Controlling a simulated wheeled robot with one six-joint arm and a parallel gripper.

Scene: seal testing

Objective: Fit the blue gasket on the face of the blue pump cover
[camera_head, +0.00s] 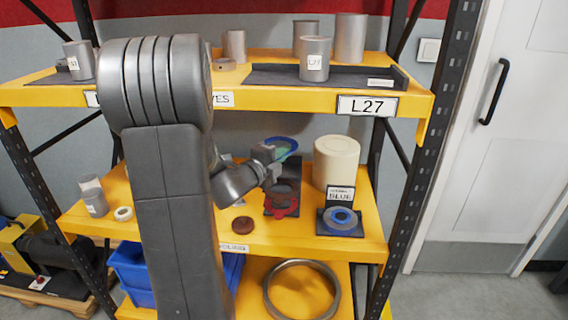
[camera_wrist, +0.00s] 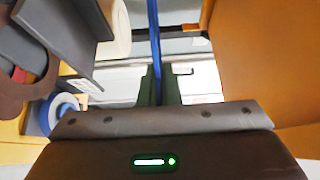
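The blue gasket (camera_head: 293,142) is a thin blue ring held up above the middle shelf. My gripper (camera_head: 283,150) is shut on it. In the wrist view the gasket (camera_wrist: 154,35) shows edge-on as a blue strip between the fingers of my gripper (camera_wrist: 158,90).
A red part (camera_head: 284,206) sits on a dark stand left of the blue cover. A dark red disc (camera_head: 242,225) lies nearer the front. A cream cylinder (camera_head: 336,162) stands behind the blue cover. The upper shelf (camera_head: 240,94) hangs above; a rack post (camera_head: 425,150) stands right.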

